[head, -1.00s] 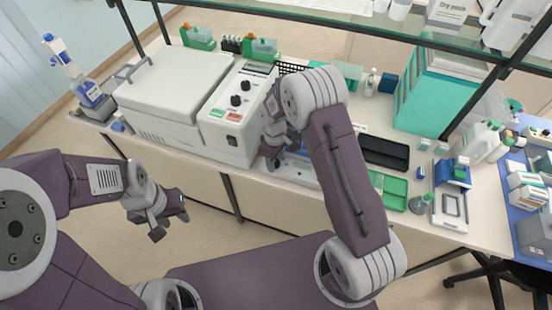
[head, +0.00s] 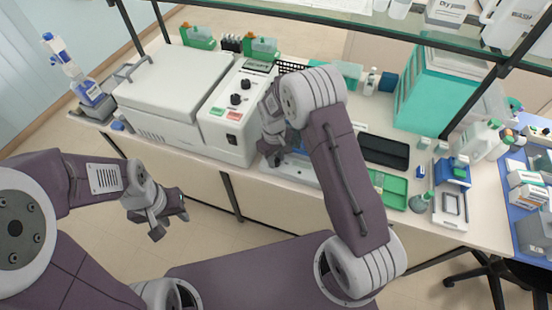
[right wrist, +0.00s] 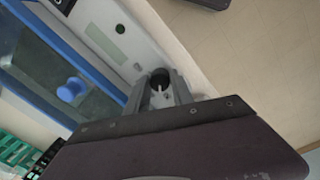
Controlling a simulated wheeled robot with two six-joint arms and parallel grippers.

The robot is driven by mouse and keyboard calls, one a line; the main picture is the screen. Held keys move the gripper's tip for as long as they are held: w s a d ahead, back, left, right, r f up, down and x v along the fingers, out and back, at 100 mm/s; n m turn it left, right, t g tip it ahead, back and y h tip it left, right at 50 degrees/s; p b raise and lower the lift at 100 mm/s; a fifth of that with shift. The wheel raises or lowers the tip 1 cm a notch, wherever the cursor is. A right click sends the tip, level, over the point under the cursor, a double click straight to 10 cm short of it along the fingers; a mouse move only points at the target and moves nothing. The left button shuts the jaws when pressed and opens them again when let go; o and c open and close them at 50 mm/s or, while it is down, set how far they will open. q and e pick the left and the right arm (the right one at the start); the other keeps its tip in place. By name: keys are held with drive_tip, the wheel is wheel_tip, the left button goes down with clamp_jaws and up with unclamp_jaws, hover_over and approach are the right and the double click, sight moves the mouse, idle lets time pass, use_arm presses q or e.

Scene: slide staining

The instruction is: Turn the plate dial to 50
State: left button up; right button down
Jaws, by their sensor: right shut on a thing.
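A small black dial (right wrist: 160,76) with a white pointer mark sits on the white front panel of the plate device (right wrist: 135,40), in the right wrist view. My right gripper (right wrist: 160,90) has one finger on each side of the dial and is shut on it. The dial's numbers cannot be read. In the head view the right gripper (head: 271,152) is low at the front of the white plate device (head: 290,173), and my arm hides the dial. My left gripper (head: 172,222) hangs open and empty in front of the bench, away from the device.
A white machine with knobs (head: 232,110) stands close left of my right gripper. A black tray (head: 384,151) and a green tray (head: 393,190) lie to the right. A glass shelf (head: 400,35) crosses above the bench. A blue knob (right wrist: 70,90) stands on the device's blue-framed top.

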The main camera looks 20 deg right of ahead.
drive_tip(key=m, duration=1.4)
drive_tip(key=shift+w+g, duration=0.1)
drive_tip(key=shift+g, duration=0.2)
idle(0.4)
drive_tip(key=c, duration=1.1)
unclamp_jaws()
drive_tip(key=shift+b, duration=0.3)
drive_tip(key=r, duration=0.4)
drive_tip(key=r+b, duration=0.1)
drive_tip(key=r, duration=0.3)
drive_tip(key=shift+w+a+r, duration=0.2)
drive_tip(key=shift+r, duration=0.35)
